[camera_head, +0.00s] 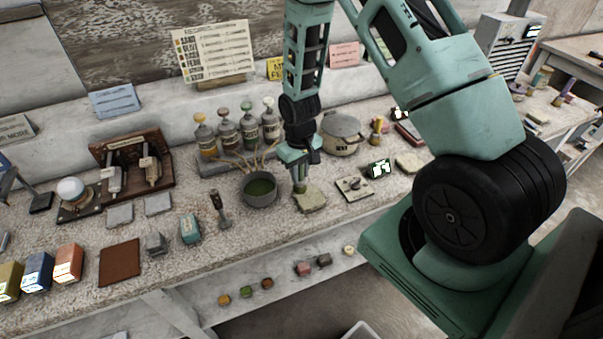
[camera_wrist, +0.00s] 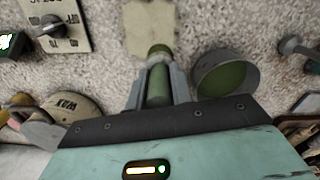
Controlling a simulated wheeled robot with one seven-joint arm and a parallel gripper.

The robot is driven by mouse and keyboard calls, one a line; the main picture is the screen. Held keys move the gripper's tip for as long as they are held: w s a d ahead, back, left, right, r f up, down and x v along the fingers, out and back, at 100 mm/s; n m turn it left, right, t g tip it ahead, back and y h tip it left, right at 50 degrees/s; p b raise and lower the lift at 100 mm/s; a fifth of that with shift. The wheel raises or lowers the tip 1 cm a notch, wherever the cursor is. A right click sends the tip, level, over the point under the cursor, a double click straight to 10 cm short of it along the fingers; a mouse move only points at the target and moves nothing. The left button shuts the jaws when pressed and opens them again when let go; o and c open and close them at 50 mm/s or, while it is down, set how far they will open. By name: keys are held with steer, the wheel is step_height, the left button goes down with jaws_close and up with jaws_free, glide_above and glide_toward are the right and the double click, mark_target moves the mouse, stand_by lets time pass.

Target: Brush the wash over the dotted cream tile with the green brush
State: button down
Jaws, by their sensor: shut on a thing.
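My gripper (camera_head: 299,178) points down over the bench, and its two fingers (camera_wrist: 158,78) are shut on the green brush (camera_wrist: 158,98). The brush's lower end lies over the near edge of a cream tile (camera_wrist: 149,27) in the wrist view; I cannot tell whether it touches. In the head view the cream tile (camera_head: 312,200) lies flat right below my gripper. Its dots cannot be made out. A grey bowl of green wash (camera_head: 260,188) stands just left of my gripper, and the bowl (camera_wrist: 225,74) shows at the right in the wrist view.
A switch plate (camera_head: 353,188) lies right of the tile, with a lidded pot (camera_head: 341,134) behind. Several bottles (camera_head: 228,132) stand behind the bowl. A dark-handled tool (camera_head: 220,208) stands to the left. The bench front below the tile is clear.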

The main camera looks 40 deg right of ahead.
steer(key=shift+s+a, duration=0.3)
steer(key=shift+s, duration=0.6)
steer(key=shift+s+a, duration=0.25)
steer(key=shift+s, duration=0.65)
steer(key=shift+w, duration=0.15)
steer(key=shift+w+d, duration=0.3)
steer(key=shift+w, duration=0.55)
steer(key=shift+w+d, duration=0.25)
steer(key=shift+w, duration=0.55)
steer(key=shift+s+a+r+p, duration=0.3)
steer(key=shift+s+r+p, duration=0.25)
steer(key=shift+s+r, duration=0.3)
steer(key=shift+f, duration=0.15)
steer(key=shift+f+b, duration=0.6)
steer(key=shift+f, duration=0.15)
